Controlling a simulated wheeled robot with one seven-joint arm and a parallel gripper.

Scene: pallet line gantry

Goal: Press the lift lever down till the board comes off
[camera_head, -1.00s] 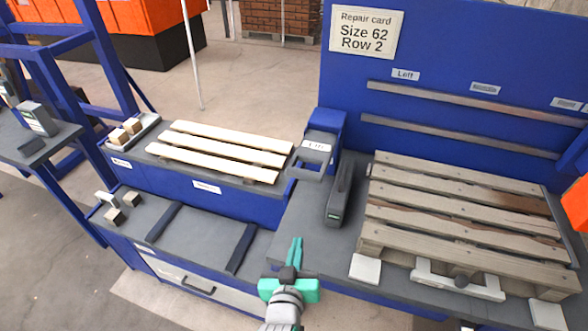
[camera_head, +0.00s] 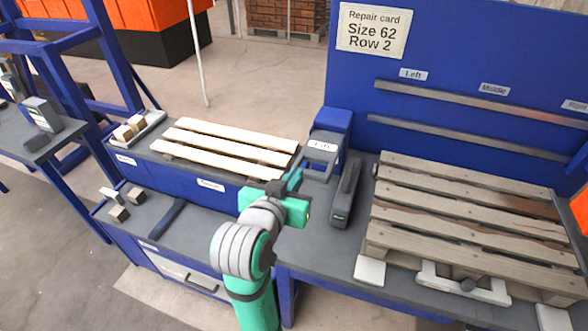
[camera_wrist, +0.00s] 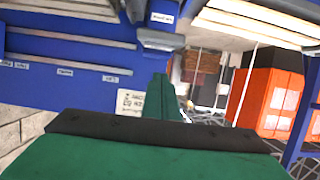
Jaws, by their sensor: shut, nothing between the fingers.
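The lift lever (camera_head: 318,158) is a grey handle on a blue housing (camera_head: 331,122), at the left end of the pallet bench. Its label is partly hard to read. It appears raised, and what looks like the lever shows in the wrist view (camera_wrist: 160,40). My green gripper (camera_head: 296,178) is shut and empty, just in front of the lever and to its left; I cannot tell whether it touches. Its shut fingers point away in the wrist view (camera_wrist: 162,85). The weathered pallet (camera_head: 465,220) lies on the bench at right with its top boards in place.
New pale boards (camera_head: 220,145) lie on the left bench. A blue back panel carries a repair card (camera_head: 373,31).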

